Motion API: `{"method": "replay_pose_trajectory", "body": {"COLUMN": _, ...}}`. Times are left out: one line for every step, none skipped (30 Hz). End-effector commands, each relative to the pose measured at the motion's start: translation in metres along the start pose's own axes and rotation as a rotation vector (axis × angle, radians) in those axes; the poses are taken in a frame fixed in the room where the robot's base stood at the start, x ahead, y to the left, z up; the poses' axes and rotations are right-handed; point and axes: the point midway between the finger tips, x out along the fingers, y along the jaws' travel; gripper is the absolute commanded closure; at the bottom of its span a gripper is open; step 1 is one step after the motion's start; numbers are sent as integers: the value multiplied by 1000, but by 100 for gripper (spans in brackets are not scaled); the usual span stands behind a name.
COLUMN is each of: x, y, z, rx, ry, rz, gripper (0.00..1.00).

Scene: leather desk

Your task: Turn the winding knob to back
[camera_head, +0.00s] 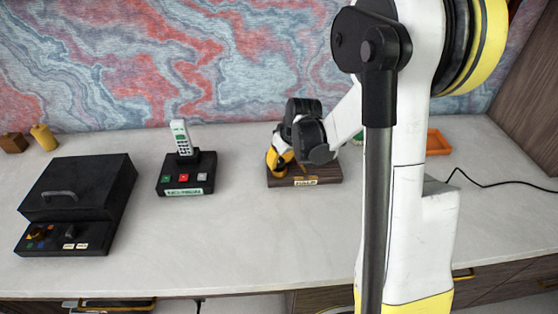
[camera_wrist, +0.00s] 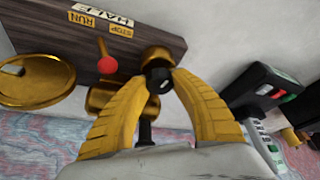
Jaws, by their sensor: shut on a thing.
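A dark wooden base (camera_head: 320,172) with small labels stands on the desk in the head view. In the wrist view the base (camera_wrist: 60,45) shows labels including RUN, STOP and HALF, and a lever with a red ball (camera_wrist: 107,65). The winding knob (camera_wrist: 155,55), apparently the brass and black part, stands out from the base. My gripper (camera_wrist: 159,79) has its yellow fingertips on either side of this part, shut on it. In the head view my gripper (camera_head: 279,160) is over the base's left side and hides much of the mechanism.
A phone dock with handset (camera_head: 184,155) and a black lidded box (camera_head: 75,200) stand to the left. A gold disc (camera_wrist: 35,80) is beside the lever. An orange tray (camera_head: 437,142) lies behind my arm. The desk's front (camera_head: 260,250) is clear.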

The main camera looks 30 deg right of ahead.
Motion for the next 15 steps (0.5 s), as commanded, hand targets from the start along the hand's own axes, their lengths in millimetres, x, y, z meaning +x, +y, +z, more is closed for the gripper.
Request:
{"method": "replay_pose_trajectory", "body": {"x": 0, "y": 0, "z": 1, "rx": -18, "ry": -2, "rz": -8, "gripper": 100}}
{"method": "replay_pose_trajectory", "body": {"x": 0, "y": 0, "z": 1, "rx": -30, "ry": -3, "rz": -13, "gripper": 100}}
{"method": "replay_pose_trajectory", "body": {"x": 0, "y": 0, "z": 1, "rx": -45, "ry": -3, "rz": -19, "gripper": 100}}
{"method": "replay_pose_trajectory", "body": {"x": 0, "y": 0, "z": 1, "rx": -55, "ry": -3, "rz": -23, "gripper": 100}}
{"method": "replay_pose_trajectory", "body": {"x": 0, "y": 0, "z": 1, "rx": -64, "ry": -3, "rz": -27, "gripper": 100}}
{"method": "replay_pose_trajectory", "body": {"x": 0, "y": 0, "z": 1, "rx": -73, "ry": -3, "rz": -31, "gripper": 100}}
{"method": "replay_pose_trajectory", "body": {"x": 0, "y": 0, "z": 1, "rx": -80, "ry": -3, "rz": -34, "gripper": 100}}
{"method": "replay_pose_trajectory", "body": {"x": 0, "y": 0, "z": 1, "rx": -86, "ry": -4, "rz": -36, "gripper": 100}}
{"method": "replay_pose_trajectory", "body": {"x": 0, "y": 0, "z": 1, "rx": -92, "ry": -4, "rz": -38, "gripper": 100}}
{"method": "replay_pose_trajectory", "body": {"x": 0, "y": 0, "z": 1, "rx": -96, "ry": -4, "rz": -40, "gripper": 100}}
{"method": "replay_pose_trajectory", "body": {"x": 0, "y": 0, "z": 1, "rx": -99, "ry": -4, "rz": -41, "gripper": 100}}
{"method": "replay_pose_trajectory", "body": {"x": 0, "y": 0, "z": 1, "rx": -102, "ry": -4, "rz": -42, "gripper": 100}}
{"method": "replay_pose_trajectory", "body": {"x": 0, "y": 0, "z": 1, "rx": -104, "ry": -4, "rz": -43, "gripper": 100}}
{"method": "replay_pose_trajectory", "body": {"x": 0, "y": 0, "z": 1, "rx": -105, "ry": -4, "rz": -43, "gripper": 100}}
{"method": "replay_pose_trajectory", "body": {"x": 0, "y": 0, "z": 1, "rx": -106, "ry": -4, "rz": -44, "gripper": 100}}
